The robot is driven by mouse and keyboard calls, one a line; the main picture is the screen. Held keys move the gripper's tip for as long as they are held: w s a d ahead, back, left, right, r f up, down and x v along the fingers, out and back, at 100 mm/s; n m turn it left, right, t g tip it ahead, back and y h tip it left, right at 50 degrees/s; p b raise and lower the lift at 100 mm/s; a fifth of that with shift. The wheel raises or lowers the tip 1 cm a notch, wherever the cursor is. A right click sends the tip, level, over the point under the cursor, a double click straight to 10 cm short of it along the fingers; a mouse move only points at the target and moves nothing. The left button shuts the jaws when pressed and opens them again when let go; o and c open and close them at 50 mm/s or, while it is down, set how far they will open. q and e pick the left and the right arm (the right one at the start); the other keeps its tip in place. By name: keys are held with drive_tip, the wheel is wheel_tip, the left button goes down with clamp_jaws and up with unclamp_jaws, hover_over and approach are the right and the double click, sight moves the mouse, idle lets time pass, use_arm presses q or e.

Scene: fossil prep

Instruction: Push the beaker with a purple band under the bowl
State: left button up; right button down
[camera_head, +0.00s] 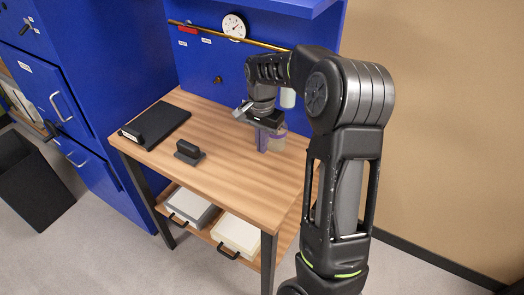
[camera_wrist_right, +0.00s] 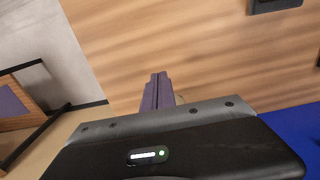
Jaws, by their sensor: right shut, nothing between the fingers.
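The beaker with a purple band (camera_head: 279,136) is see-through and stands on the wooden table, close to the wall panel. My right gripper (camera_head: 262,146) points down just left of it, with its purple fingers shut and empty. From this angle I cannot tell whether they touch the beaker. In the right wrist view the shut fingers (camera_wrist_right: 157,88) reach over the table, and the beaker is mostly hidden by my gripper's body. A white rounded vessel (camera_head: 287,98) shows behind my right arm, above the beaker; I cannot tell if it is the bowl. My left gripper is out of view.
A black block with a handle (camera_head: 188,152) and a dark flat tray (camera_head: 157,124) are on the table's left part. A blue panel with a round gauge (camera_head: 234,27) and a brass pipe rises behind. The table's front middle is clear.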

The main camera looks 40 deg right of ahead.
wheel_tip(320, 180, up, 7)
drive_tip(key=shift+d+b, duration=0.2)
drive_tip(key=shift+b, duration=0.15)
